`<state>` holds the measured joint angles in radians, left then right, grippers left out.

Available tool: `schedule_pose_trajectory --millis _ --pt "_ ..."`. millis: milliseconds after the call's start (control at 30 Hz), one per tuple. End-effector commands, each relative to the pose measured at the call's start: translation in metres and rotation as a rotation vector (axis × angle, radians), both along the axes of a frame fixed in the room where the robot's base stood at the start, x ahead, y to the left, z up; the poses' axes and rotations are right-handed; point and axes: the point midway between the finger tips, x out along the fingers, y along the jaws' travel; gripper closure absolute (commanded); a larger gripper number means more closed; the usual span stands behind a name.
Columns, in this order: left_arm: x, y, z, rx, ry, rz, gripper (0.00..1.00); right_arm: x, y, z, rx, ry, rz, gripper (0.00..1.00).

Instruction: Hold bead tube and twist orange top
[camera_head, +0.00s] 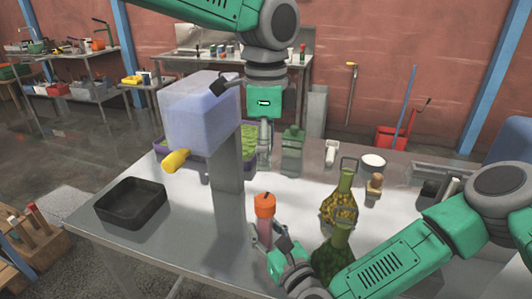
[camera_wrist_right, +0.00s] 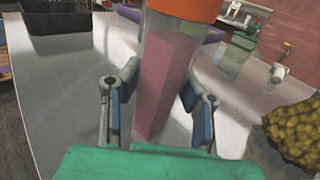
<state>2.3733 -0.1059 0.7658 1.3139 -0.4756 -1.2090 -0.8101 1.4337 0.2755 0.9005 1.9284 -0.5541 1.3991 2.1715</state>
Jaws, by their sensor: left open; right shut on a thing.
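The bead tube (camera_head: 264,232) is a clear tube with pink contents, standing upright near the front of the table. Its orange top (camera_head: 265,205) is on its upper end. My right gripper (camera_head: 273,243) is shut on the tube's body below the top. In the right wrist view the tube (camera_wrist_right: 165,75) is between the two fingers, and the orange top (camera_wrist_right: 185,8) is cut off by the upper edge. My left gripper (camera_head: 263,140) is open, pointing down above and behind the orange top, apart from it. Its fingertips are hard to make out.
A bluish hopper on a grey post (camera_head: 227,165) with a yellow knob (camera_head: 176,161) stands left of the tube. A black tray (camera_head: 131,203) is at the left. A green bottle (camera_head: 292,148) stands behind.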

Motion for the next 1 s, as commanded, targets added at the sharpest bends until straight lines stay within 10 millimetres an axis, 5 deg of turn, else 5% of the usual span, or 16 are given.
schedule_pose_trajectory --millis 133,167,200,233,667,1000 --pt "0.0 0.0 0.0 0.0 0.0 0.0 0.41 0.0 0.0 0.0 0.0 0.0 0.0 1.0" --pt "0.0 0.0 0.0 0.0 0.0 0.0 0.41 0.0 0.0 0.0 0.0 0.001 0.0 0.62" --pt "0.0 0.0 0.0 0.0 0.0 0.0 0.41 0.0 0.0 0.0 0.0 0.001 0.0 0.48" --pt "0.0 0.0 0.0 0.0 0.0 0.0 0.41 0.0 0.0 0.0 0.0 0.0 0.0 0.45" --pt "0.0 0.0 0.0 0.0 0.0 0.0 0.41 -0.009 -0.005 -0.001 -0.001 0.002 0.001 0.45" --pt "0.0 0.0 0.0 0.0 0.0 0.0 0.41 -0.071 -0.037 -0.002 0.0 0.004 0.001 0.45"
